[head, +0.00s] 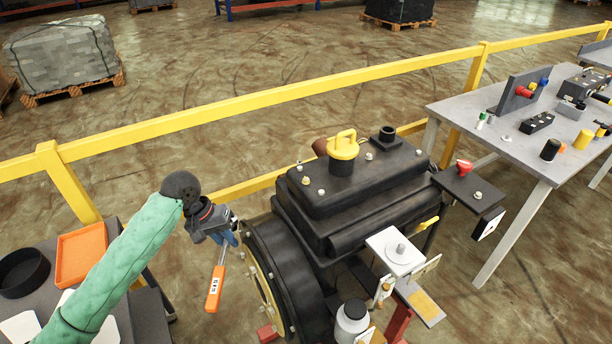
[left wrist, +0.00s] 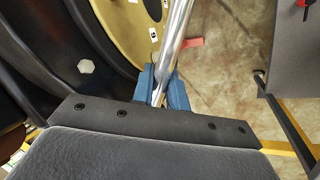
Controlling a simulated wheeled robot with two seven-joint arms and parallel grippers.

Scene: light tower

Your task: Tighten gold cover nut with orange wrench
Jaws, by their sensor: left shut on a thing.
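The orange wrench hangs below my left gripper (head: 232,238) in the head view, with its orange handle (head: 215,288) pointing down. In the left wrist view the blue fingers (left wrist: 162,92) are shut on its silver shaft (left wrist: 173,40). The gold cover (head: 262,285) is a ring on the near left face of the black engine, partly hidden by the dark rim. It also shows in the left wrist view (left wrist: 125,30), with small white labels, just beyond the shaft. Small bolts sit around it; I cannot tell which is the cover nut. The wrench's jaw end is not clearly seen.
The black engine (head: 355,195) with a yellow cap (head: 343,145) stands right of my left gripper. A yellow rail (head: 270,97) runs behind. An orange tray (head: 81,254) lies on the left table. A grey table (head: 480,120) with parts stands at right.

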